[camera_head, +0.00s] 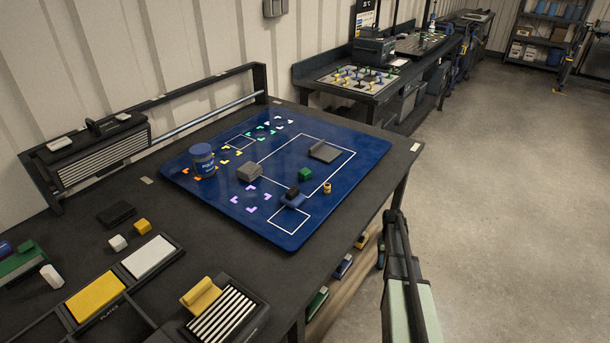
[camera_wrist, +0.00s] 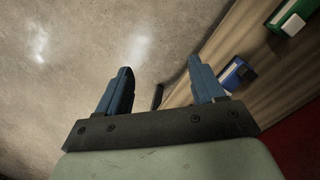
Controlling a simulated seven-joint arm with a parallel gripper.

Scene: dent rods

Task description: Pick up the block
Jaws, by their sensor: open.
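Several pieces could be the block. A small green block (camera_head: 305,174) sits on the blue mat (camera_head: 345,205) on the table. A grey block (camera_head: 249,173) sits left of it, and a dark block (camera_head: 292,192) rests on a blue piece (camera_head: 293,201). A small yellow block (camera_head: 142,227) and a white block (camera_head: 117,243) stand on the dark table at left. My gripper (camera_wrist: 159,68) shows blue fingers spread apart with nothing between them. It points at the floor beside the table's edge, apart from all these blocks.
A blue jar (camera_head: 203,160) and a small yellow cylinder (camera_head: 327,188) stand on the mat. A grey tray (camera_head: 324,152) lies near its far right. Green (camera_wrist: 292,18) and blue (camera_wrist: 235,74) items lie on a wooden shelf under the table. The floor at right is clear.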

